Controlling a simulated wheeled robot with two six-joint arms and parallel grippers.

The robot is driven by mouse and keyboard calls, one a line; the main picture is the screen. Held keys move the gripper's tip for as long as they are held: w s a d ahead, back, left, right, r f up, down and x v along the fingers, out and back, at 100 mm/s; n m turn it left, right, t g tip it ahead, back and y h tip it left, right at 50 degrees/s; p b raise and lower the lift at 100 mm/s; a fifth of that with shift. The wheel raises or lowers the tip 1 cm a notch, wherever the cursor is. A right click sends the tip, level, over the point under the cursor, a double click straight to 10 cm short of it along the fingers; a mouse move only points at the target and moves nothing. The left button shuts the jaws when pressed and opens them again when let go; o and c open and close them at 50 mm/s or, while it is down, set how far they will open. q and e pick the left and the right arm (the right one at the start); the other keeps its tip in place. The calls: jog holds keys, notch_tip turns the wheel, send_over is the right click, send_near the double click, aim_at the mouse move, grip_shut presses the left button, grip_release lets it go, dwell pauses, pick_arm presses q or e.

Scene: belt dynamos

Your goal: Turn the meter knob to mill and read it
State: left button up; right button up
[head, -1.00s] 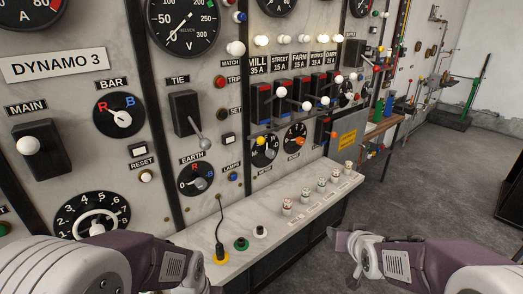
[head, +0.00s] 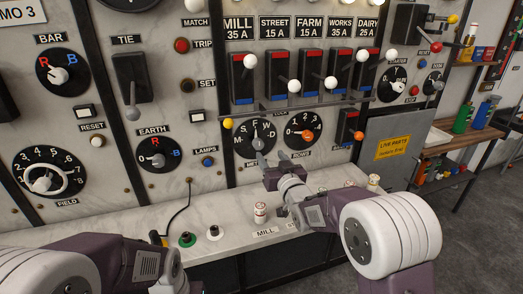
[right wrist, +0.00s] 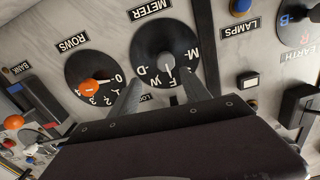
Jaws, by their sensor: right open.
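The meter knob (head: 258,142) is a grey knob on a black dial (head: 242,148) lettered M, S, F, W and D. In the right wrist view the knob (right wrist: 166,62) shows with the lettering turned over, and its pointer appears to face F. My right gripper (head: 268,170) is open and empty, just below and in front of the dial. In the right wrist view its two fingers (right wrist: 160,95) stand apart near the dial's lettered edge, and the knob lies beyond their tips. Of my left arm only links show at the bottom left; its fingertips are out of view.
The rows dial with an orange knob (head: 305,136) is close on the right. Lever switches with white knobs (head: 294,86) stand above. Below, a pale ledge (head: 220,228) holds small fuses (head: 260,211) and coloured sockets. A yellow warning plate (head: 393,146) is on the right.

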aim_at(259, 146)
jog(key=p+x, duration=0.1)
jog(key=x, duration=0.3)
jog(key=a+x, duration=0.1)
jog(key=x, duration=0.3)
jog(key=shift+s+a+p, duration=0.15)
jog(key=shift+a+p, duration=0.05)
jog(key=shift+p, duration=0.15)
jog(key=shift+w+f, duration=0.1)
jog(key=shift+w, duration=0.35)
grip_shut()
pick_arm(q)
jog(key=shift+s+a+r, duration=0.1)
jog(key=shift+a+r, duration=0.3)
jog(key=shift+r, duration=0.25)
